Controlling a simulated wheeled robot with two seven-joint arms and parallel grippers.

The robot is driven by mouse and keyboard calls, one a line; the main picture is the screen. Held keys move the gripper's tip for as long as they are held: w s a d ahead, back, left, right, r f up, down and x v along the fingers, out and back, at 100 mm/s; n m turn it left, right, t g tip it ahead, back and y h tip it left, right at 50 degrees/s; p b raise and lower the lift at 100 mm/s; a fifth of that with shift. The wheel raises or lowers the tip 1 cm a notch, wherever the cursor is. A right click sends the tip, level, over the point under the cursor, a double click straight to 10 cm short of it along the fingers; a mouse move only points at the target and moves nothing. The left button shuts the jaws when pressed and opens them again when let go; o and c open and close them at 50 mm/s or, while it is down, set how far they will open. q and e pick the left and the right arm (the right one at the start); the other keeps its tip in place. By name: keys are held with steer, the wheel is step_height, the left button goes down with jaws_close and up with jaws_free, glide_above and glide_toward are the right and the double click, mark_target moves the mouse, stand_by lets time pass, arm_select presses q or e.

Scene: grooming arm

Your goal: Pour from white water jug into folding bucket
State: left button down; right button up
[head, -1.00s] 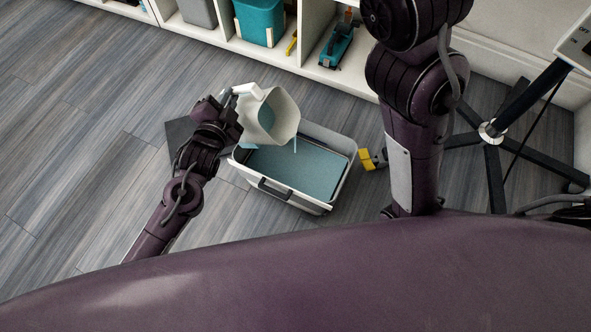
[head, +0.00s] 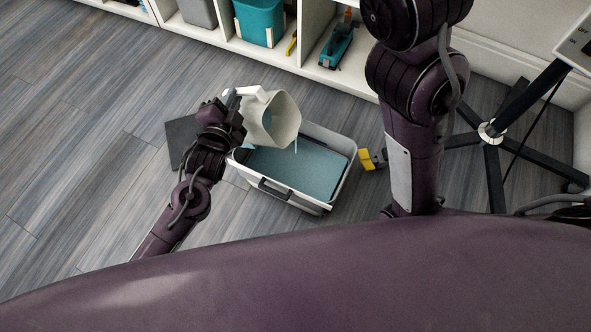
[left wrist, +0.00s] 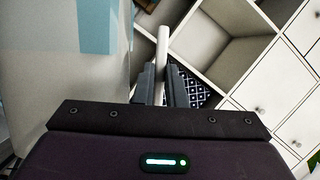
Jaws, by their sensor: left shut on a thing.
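The white water jug (head: 273,118) is tilted over the folding bucket in the head view, its mouth toward the right. A thin bluish stream runs from its lip down into the bucket. The folding bucket (head: 335,131) is white with a dark handle at its near side and holds teal liquid. My left gripper (head: 231,100) is shut on the jug's handle. In the left wrist view, the gripper's fingers (left wrist: 162,82) are on both sides of the white handle, and the jug's pale wall (left wrist: 50,60) fills the left side. My right gripper is not in view.
A dark flat mat (head: 180,140) lies on the floor left of the bucket. A yellow object (head: 366,159) is close to the bucket's right side. A black-legged stand (head: 490,132) is further right. Shelves with a teal bin (head: 259,22) line the back; the floor at left is clear.

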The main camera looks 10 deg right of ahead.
arm_select(q)
steer(key=shift+w+r, duration=0.1)
steer(key=shift+r, duration=0.05)
stand_by(0.6)
steer(key=shift+s+d+m, duration=0.2)
steer(key=shift+m, duration=0.2)
stand_by(0.7)
steer(key=shift+s+d+r+m+t+p, duration=0.1)
steer(key=shift+s+d+m+t+p, duration=0.15)
steer(key=shift+d+m+t+p, duration=0.1)
stand_by(0.6)
